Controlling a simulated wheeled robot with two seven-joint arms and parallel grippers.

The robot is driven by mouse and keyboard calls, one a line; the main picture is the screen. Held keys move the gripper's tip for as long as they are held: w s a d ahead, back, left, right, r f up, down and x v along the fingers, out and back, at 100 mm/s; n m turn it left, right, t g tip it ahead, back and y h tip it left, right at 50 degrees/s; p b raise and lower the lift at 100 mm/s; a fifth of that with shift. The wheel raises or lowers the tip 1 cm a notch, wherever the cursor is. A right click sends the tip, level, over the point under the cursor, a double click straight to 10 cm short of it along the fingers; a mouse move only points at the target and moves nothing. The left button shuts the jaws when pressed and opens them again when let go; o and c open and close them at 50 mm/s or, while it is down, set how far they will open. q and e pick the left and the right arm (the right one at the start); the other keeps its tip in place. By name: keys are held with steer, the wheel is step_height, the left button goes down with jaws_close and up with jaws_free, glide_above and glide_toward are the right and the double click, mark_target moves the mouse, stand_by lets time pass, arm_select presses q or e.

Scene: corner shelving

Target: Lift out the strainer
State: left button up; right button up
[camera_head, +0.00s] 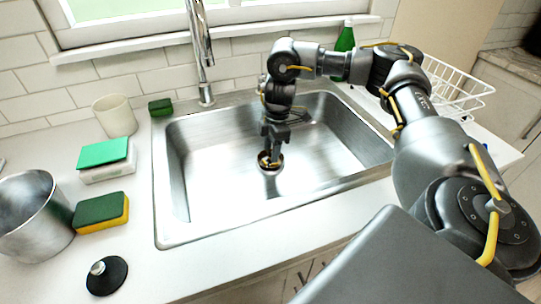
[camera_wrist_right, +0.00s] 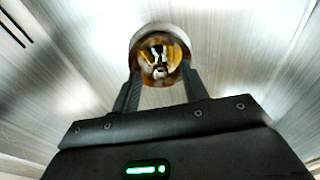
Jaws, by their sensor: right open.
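The strainer (camera_head: 268,164) sits at the drain in the floor of the steel sink (camera_head: 205,195). In the right wrist view the strainer (camera_wrist_right: 158,58) shows as a round, shiny piece with amber and dark reflections inside a pale rim. My right gripper (camera_head: 272,152) points down into the sink, right over the drain. Its two fingers (camera_wrist_right: 159,90) are apart, one toward each side of the strainer in the wrist view. I cannot tell whether they touch it. In the head view the gripper partly hides the strainer. My left gripper is out of view.
The faucet (camera_head: 200,50) stands behind the sink. A black stopper (camera_head: 107,275), a sponge (camera_head: 101,212), a metal pot (camera_head: 35,215), a green-topped box (camera_head: 105,160) and a cup (camera_head: 115,115) are on the left counter. A green bottle (camera_head: 345,39) and a white rack (camera_head: 455,85) are at right.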

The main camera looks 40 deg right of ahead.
steer(key=shift+f, duration=0.5)
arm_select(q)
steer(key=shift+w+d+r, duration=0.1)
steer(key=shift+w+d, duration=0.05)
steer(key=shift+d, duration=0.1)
arm_select(e)
jaws_close()
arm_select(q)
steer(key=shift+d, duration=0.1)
arm_select(e)
steer(key=shift+r, duration=0.15)
